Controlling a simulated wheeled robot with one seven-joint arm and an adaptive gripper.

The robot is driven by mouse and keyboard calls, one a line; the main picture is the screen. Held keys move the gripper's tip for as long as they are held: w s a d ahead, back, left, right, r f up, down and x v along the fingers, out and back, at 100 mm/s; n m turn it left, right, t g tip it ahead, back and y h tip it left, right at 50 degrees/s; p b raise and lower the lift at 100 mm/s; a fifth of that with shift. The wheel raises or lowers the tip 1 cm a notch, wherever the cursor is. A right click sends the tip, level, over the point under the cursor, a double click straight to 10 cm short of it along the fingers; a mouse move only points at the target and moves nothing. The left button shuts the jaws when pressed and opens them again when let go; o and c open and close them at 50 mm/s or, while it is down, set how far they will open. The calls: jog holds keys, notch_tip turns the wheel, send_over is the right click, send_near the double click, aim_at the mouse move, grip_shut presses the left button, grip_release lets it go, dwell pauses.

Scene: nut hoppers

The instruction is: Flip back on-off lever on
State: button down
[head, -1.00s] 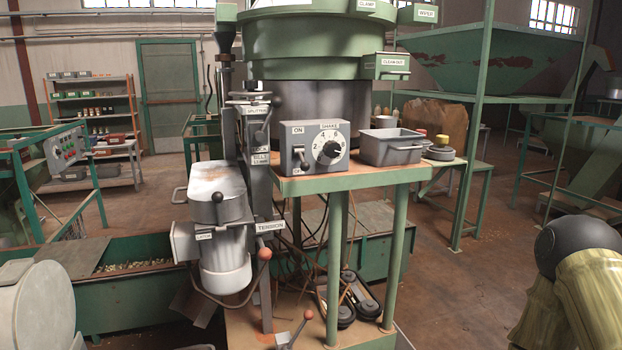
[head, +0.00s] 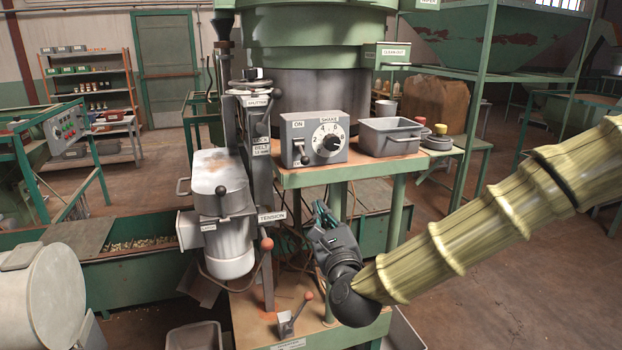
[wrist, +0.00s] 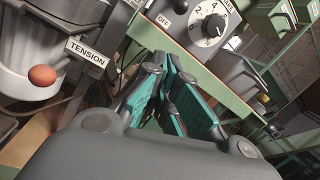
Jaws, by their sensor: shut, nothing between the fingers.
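The grey control box (head: 340,150) stands on the green-edged shelf, with ON marked above and a dial under SHAKE. Its on-off lever (head: 299,149) is on the left part of the front. In the wrist view the box's dial (wrist: 209,27) and OFF label (wrist: 164,20) show near the top. My gripper (head: 321,212) is below the shelf's front edge, apart from the lever. Its teal-padded fingers also show in the wrist view (wrist: 166,66), shut and empty.
A grey bin (head: 391,137) stands right of the box. The shelf (head: 350,170) overhangs my gripper. At left are the TENSION label (head: 271,217) and a red-knobbed lever (head: 267,244). A lower platform (head: 250,320) carries another lever (head: 295,317). The space before the box looks clear.

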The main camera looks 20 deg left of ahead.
aim_at(302, 154)
jog(key=r+m, duration=0.1)
jog(key=r, duration=0.2)
jog(key=shift+a, duration=0.2)
jog(key=shift+p+x, duration=2.1)
jog(key=shift+x, duration=2.9)
